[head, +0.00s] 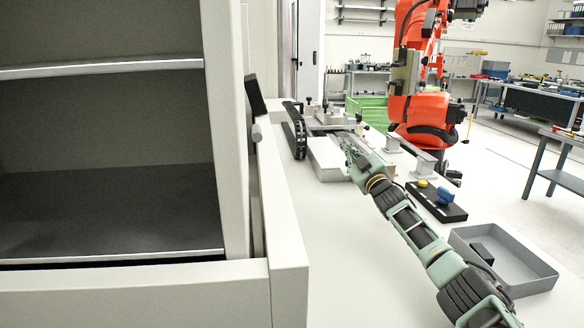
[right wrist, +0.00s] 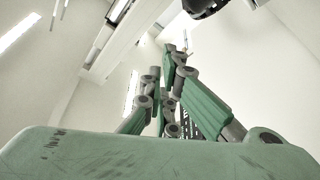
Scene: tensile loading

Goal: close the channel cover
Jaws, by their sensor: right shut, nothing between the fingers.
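My right gripper (head: 347,142) reaches over the bench from the lower right. Its fingers are together and hold nothing; they also show in the right wrist view (right wrist: 175,52). A pale box-like part (head: 326,160) lies just left of the fingertips, with a black ribbed curved strip (head: 296,130) left of it. I cannot tell for sure which part is the channel cover, or whether the fingers touch anything. My left gripper is not in view.
A white bench (head: 345,260) has free room at the front. A grey tray (head: 540,272) and a black block with yellow and blue knobs (head: 436,205) stand right of my arm. A tall shelf cabinet (head: 225,130) fills the left. An orange robot arm (head: 425,108) stands behind.

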